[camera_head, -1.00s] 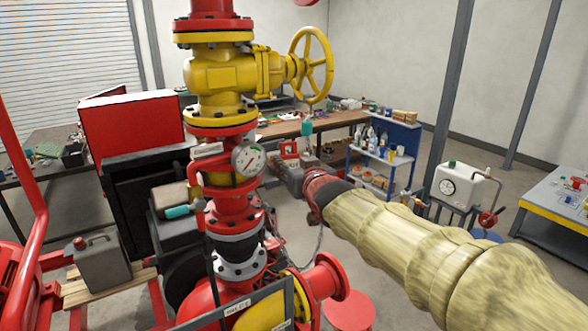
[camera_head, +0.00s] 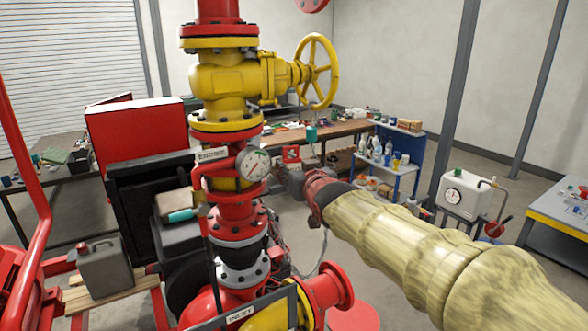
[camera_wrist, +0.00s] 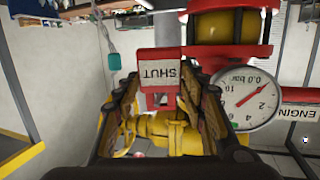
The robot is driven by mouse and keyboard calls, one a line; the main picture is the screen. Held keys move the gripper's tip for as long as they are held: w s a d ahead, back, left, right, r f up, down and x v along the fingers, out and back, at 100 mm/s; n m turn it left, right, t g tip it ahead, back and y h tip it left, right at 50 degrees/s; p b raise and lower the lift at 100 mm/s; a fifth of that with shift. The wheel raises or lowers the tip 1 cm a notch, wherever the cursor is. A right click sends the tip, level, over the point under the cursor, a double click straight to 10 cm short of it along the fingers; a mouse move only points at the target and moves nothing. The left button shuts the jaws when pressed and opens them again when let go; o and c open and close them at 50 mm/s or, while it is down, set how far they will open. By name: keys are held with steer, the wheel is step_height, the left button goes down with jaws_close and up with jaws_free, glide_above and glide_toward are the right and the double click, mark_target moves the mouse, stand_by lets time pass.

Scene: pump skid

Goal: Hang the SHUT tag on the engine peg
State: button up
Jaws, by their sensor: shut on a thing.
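The SHUT tag (camera_wrist: 159,69) is red and white, its lettering upside down in the wrist view. It sits between the fingertips of my gripper (camera_wrist: 161,88), which is shut on it. In the head view my gripper (camera_head: 296,178) is right of the gauge, with the red tag (camera_head: 291,153) above it. A white label reading "ENGIN…" (camera_wrist: 301,115) is at the right edge of the wrist view, beyond the gauge; a small label (camera_head: 212,154) also shows left of the gauge in the head view. I cannot make out the engine peg itself.
The pressure gauge (camera_head: 252,164) and red-yellow pipe column (camera_head: 237,222) stand left of my gripper. A yellow handwheel (camera_head: 316,72) is above it. A teal object (camera_head: 311,133) shows behind. A workbench (camera_head: 345,128) and blue shelf cart (camera_head: 402,166) stand farther back.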

steer(key=shift+w+a+f+b, duration=0.1)
steer(key=shift+f+b, duration=0.3)
steer(key=shift+b, duration=0.25)
steer(key=o, duration=1.2)
